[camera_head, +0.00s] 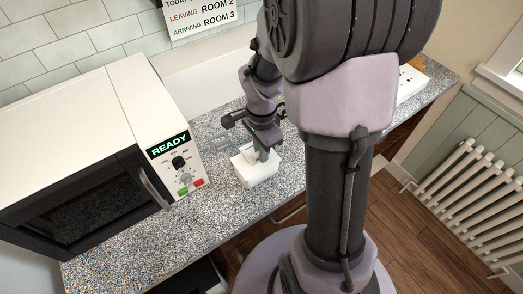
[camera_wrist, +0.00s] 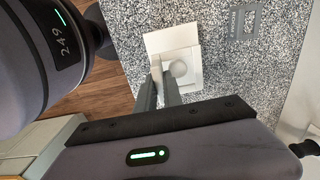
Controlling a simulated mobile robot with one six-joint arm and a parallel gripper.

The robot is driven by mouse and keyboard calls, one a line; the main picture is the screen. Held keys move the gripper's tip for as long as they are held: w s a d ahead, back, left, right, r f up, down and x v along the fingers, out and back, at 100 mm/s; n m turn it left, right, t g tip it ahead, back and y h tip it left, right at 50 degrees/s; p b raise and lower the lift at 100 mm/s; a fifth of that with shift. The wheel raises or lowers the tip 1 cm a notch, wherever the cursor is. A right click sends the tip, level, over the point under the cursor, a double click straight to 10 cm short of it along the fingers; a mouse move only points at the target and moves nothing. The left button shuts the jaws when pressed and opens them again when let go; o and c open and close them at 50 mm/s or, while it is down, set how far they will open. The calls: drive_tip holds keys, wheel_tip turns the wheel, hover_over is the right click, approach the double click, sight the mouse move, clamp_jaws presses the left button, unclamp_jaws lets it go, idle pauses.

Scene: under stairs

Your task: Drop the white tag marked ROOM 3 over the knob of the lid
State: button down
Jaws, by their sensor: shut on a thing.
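A small white box (camera_head: 258,177) with a lid stands on the speckled counter, right of the microwave. In the wrist view, the lid's round white knob (camera_wrist: 180,69) shows just right of the fingertips. My gripper (camera_head: 262,154) points down at the lid; in the wrist view its fingers (camera_wrist: 160,82) are close together beside the knob. It is shut on a thin pale piece (camera_wrist: 156,67), apparently the white tag, seen nearly edge-on. Its marking cannot be read, and I cannot tell whether it touches the lid or surrounds the knob.
A grey tag (camera_head: 222,143) lies flat on the counter (camera_head: 205,213); it also shows in the wrist view (camera_wrist: 245,23). The microwave (camera_head: 85,150) stands close on the left. A wall sign (camera_head: 201,18) reads LEAVING ROOM 2, ARRIVING ROOM 3. A radiator (camera_head: 470,190) is at right.

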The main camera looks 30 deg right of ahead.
drive_tip(key=shift+f+b, duration=0.6)
drive_tip(key=shift+f, duration=0.15)
drive_tip(key=c, duration=1.4)
unclamp_jaws()
drive_tip(key=shift+s, duration=0.15)
drive_tip(key=shift+o, duration=0.4)
drive_tip(key=shift+o, duration=0.9)
drive_tip(key=shift+r, duration=0.1)
wheel_tip(320, 180, up, 7)
drive_tip(key=p, duration=0.5)
